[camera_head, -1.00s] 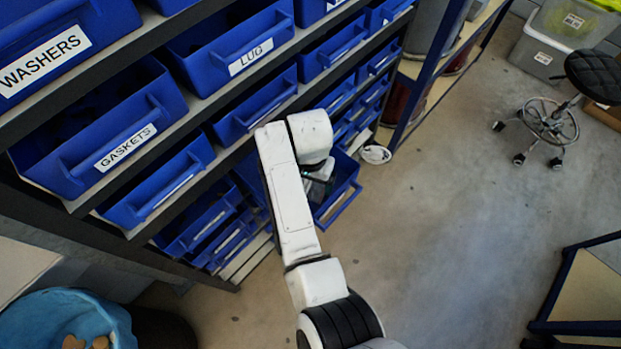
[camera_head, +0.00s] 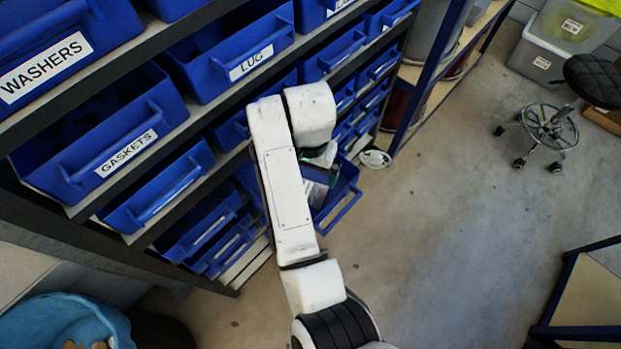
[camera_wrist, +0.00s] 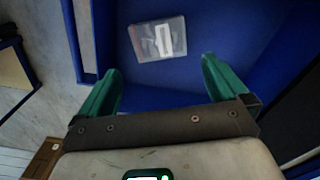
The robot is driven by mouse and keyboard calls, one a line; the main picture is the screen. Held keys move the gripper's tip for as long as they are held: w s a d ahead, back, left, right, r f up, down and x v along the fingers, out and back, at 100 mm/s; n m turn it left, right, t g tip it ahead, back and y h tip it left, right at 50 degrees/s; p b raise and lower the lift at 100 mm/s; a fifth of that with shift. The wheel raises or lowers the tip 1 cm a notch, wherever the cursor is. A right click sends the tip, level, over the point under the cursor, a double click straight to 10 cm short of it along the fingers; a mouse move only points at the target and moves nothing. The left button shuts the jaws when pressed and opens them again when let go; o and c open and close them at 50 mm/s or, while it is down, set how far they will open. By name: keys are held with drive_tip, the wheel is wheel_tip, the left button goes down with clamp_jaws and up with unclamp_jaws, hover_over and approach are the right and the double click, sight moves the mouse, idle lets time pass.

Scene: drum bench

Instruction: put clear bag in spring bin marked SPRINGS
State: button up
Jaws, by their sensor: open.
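In the wrist view, a clear bag (camera_wrist: 157,39) with pale parts inside lies flat on the floor of a blue bin (camera_wrist: 215,28). My gripper (camera_wrist: 160,78) is open, its two green fingers spread wide. The bag lies beyond the fingertips, between their lines, and they look apart from it. In the head view, my gripper (camera_head: 320,172) is mostly hidden behind my arm, over a pulled-out blue bin (camera_head: 343,195) low on the rack. I cannot read a label on this bin, and no SPRINGS label is legible.
Blue bins marked WASHERS (camera_head: 60,55), GASKETS (camera_head: 125,155) and LUG (camera_head: 245,65) fill the rack at left. A white round object (camera_head: 375,159) lies on the floor by the rack. A black stool (camera_head: 550,115) stands at upper right. The middle floor is clear.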

drive_tip(key=shift+r, duration=2.1)
